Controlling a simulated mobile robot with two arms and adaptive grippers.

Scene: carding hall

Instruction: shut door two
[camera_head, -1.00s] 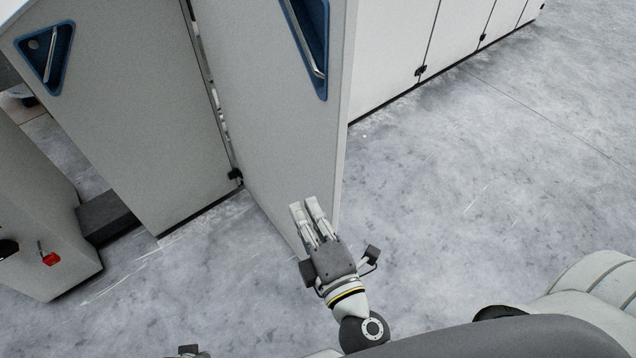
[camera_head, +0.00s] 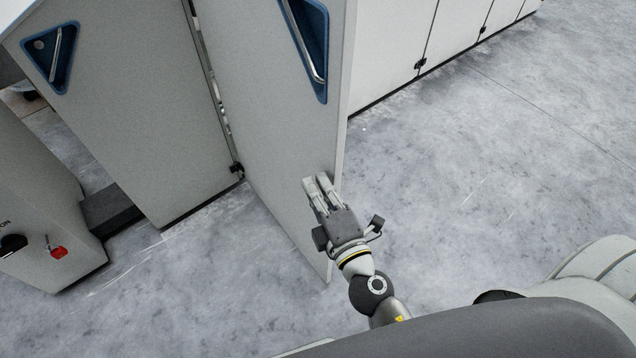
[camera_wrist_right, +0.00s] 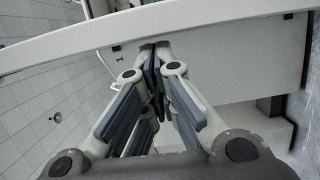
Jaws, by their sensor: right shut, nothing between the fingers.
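A tall grey door (camera_head: 270,110) stands swung out from the machine, with a blue triangular recess and bar handle (camera_head: 308,45) near its free edge. Its hinge side is at the left, by a small black fitting. Another grey panel (camera_head: 135,110) with a similar blue handle (camera_head: 50,58) is at the left, in line with the machine front. No number shows on either. My right gripper (camera_head: 318,183) is shut and empty, its fingertips over the open door's lower part near the free edge. In the right wrist view the closed fingertips (camera_wrist_right: 155,55) lie close to a pale panel edge (camera_wrist_right: 150,28); contact cannot be told.
A grey cabinet (camera_head: 40,200) with a red switch (camera_head: 57,252) stands at the lower left, beside a dark block (camera_head: 112,212). White machine panels (camera_head: 390,45) run back at the upper right. The concrete floor (camera_head: 500,170) at the right is clear.

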